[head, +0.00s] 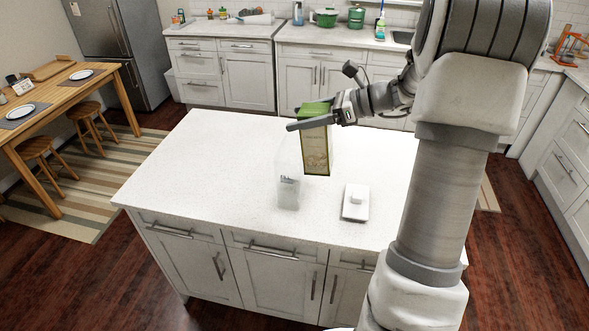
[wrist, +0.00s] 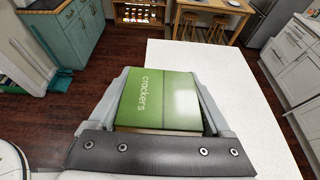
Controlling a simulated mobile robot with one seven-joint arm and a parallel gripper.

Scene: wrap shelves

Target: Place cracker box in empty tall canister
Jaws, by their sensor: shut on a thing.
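The green cracker box (head: 316,152) is upright in my gripper (head: 318,120), above the white island. In the wrist view, the box's green top, marked "crackers" (wrist: 158,100), sits between the two fingers of my gripper (wrist: 160,82). A clear tall canister (head: 288,192) stands on the island, just left of and below the box in the head view. Its upper part is faint against the white top, and its rim is hard to make out. I cannot tell from the head view whether the box is over or behind the canister. The canister does not show in the wrist view.
A white lid with a raised knob (head: 355,203) lies on the island (head: 210,165) right of the canister. The island's left side is clear. A wooden table with plates (head: 60,95) stands at left. Counters (head: 330,33) line the back.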

